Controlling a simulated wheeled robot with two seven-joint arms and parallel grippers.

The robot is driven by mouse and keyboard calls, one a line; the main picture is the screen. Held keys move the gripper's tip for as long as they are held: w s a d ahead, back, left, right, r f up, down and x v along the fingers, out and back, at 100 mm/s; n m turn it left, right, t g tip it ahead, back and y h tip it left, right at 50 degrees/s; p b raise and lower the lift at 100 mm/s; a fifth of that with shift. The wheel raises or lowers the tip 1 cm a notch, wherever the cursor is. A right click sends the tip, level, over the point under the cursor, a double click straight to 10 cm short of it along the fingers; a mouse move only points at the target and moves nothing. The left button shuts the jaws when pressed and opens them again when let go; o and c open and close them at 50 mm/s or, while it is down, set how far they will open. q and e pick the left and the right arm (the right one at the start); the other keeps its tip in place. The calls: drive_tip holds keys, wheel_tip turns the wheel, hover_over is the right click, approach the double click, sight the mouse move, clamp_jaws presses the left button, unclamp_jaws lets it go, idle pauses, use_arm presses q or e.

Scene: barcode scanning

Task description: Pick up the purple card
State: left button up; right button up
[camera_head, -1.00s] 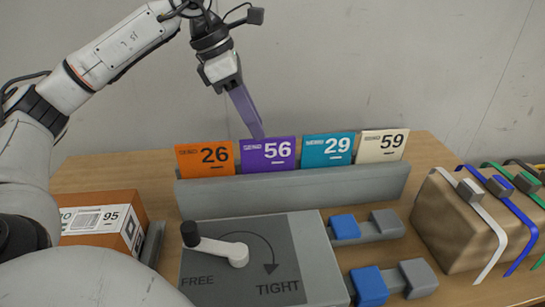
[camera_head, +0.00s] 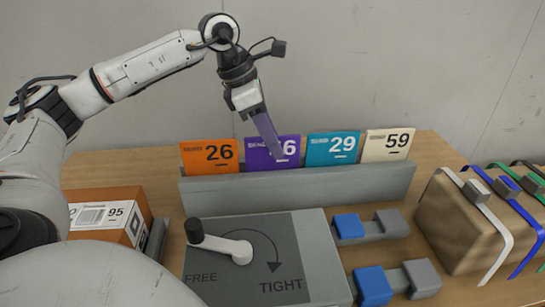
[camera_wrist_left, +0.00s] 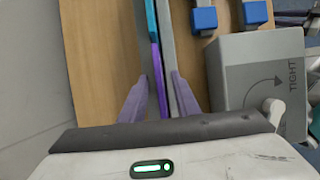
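The purple card (camera_head: 262,151) stands upright in the grey rack (camera_head: 300,184), between an orange card and a teal card. My left gripper (camera_head: 276,152) is above it, and a finger overlaps the card's number in the head view. In the left wrist view the purple card (camera_wrist_left: 157,78) shows as a thin edge. The fingers of my left gripper (camera_wrist_left: 160,85) are spread on either side of the line of cards, with gaps to it. The left gripper is open and holds nothing. My right gripper is not in view.
Orange (camera_head: 208,156), teal (camera_head: 333,148) and cream (camera_head: 388,145) cards stand in the same rack. A lever panel (camera_head: 262,285) lies in front. An orange box (camera_head: 100,196) is at left, a strapped brown box (camera_head: 458,235) at right. The wall (camera_head: 400,60) is behind.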

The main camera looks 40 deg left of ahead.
use_arm(q)
drive_tip(key=shift+f, duration=0.25)
idle(0.3)
clamp_jaws()
drive_tip(key=shift+r, duration=0.1)
